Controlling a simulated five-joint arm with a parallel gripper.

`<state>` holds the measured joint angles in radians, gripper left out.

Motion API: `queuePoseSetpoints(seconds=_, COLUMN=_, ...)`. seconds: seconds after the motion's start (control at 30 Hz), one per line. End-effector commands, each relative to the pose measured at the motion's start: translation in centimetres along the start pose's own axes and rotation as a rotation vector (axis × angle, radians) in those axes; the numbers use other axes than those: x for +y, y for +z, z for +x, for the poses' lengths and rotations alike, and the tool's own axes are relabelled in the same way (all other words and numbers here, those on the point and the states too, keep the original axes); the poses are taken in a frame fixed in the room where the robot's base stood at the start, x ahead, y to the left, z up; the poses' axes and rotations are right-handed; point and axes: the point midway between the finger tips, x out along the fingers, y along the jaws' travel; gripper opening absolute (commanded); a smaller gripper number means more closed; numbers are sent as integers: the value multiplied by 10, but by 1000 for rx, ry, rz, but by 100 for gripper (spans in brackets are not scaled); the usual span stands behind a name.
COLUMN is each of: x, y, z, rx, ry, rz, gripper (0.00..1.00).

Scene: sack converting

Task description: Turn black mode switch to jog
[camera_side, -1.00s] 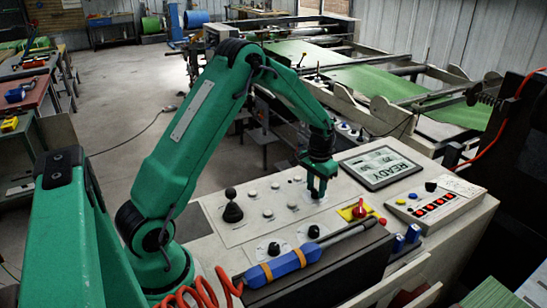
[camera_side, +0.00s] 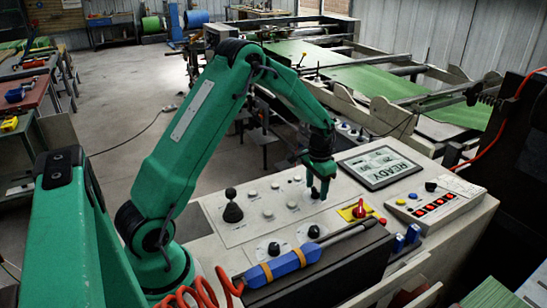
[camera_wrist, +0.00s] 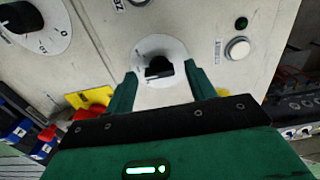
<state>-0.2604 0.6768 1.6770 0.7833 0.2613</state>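The black mode switch (camera_wrist: 158,67) is a dark knob on a pale round plate in the wrist view. Its markings are too blurred to read. My gripper (camera_wrist: 160,70) has its two green fingers on either side of the knob, with pale gaps showing between fingers and knob. It is open and does not appear to grip the knob. In the side view my gripper (camera_side: 319,196) points down at the console panel, left of the READY screen, and its fingers largely hide the knob.
The READY screen (camera_side: 380,167) lies right of my gripper. A red switch on a yellow plate (camera_side: 347,214), a black joystick (camera_side: 232,208) and two black dials (camera_side: 274,248) stand nearby. A blue-handled tool (camera_side: 285,266) lies in front. The wrist view shows a white button (camera_wrist: 238,48).

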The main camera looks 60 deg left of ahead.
Motion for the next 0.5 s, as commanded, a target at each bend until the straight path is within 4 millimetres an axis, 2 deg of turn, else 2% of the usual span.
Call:
queuePoseSetpoints(seconds=0.27, x=0, y=1, z=-1, rx=-3, ry=1, rz=-1, gripper=55)
queuePoseSetpoints(seconds=0.5, x=0, y=0, z=-16, rx=-1, ry=0, rz=-1, gripper=55)
